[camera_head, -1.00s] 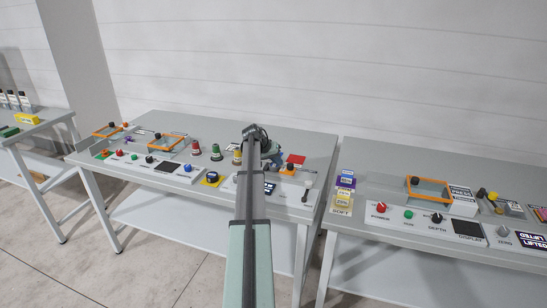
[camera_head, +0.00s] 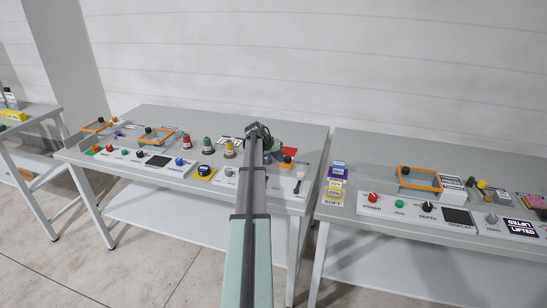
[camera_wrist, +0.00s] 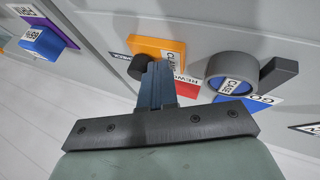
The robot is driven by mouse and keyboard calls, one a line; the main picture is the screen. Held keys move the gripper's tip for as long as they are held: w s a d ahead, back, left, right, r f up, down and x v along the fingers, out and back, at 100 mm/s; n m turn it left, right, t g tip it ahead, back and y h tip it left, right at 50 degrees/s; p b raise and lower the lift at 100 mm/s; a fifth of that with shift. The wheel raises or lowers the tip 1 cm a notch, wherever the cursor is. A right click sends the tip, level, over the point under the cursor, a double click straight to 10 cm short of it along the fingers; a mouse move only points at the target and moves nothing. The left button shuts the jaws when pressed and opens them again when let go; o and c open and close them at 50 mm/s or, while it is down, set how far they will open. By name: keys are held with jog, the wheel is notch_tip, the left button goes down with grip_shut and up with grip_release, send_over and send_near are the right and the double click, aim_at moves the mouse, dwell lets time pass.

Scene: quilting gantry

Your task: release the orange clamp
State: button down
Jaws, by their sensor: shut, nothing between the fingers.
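The orange clamp (camera_wrist: 160,46) is an orange block with a white label and a black knob (camera_wrist: 143,67) at its lower left in the wrist view. My gripper (camera_wrist: 157,66) is shut and empty. Its fingertips overlap the clamp's lower edge beside the black knob in the wrist view. I cannot tell whether they touch it. In the head view my gripper (camera_head: 272,148) is just left of the clamp, largely hidden by the arm.
A round grey knob with a blue face (camera_wrist: 232,76) and a dark lever lie right of the clamp in the wrist view. A red label is beside the clamp. A blue block (camera_wrist: 42,42) stands at left. Green (camera_head: 207,143) and yellow spools stand left of my arm.

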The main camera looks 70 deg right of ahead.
jog(key=shift+s, duration=1.15)
jog(key=v, duration=1)
jog(key=shift+w, duration=0.15)
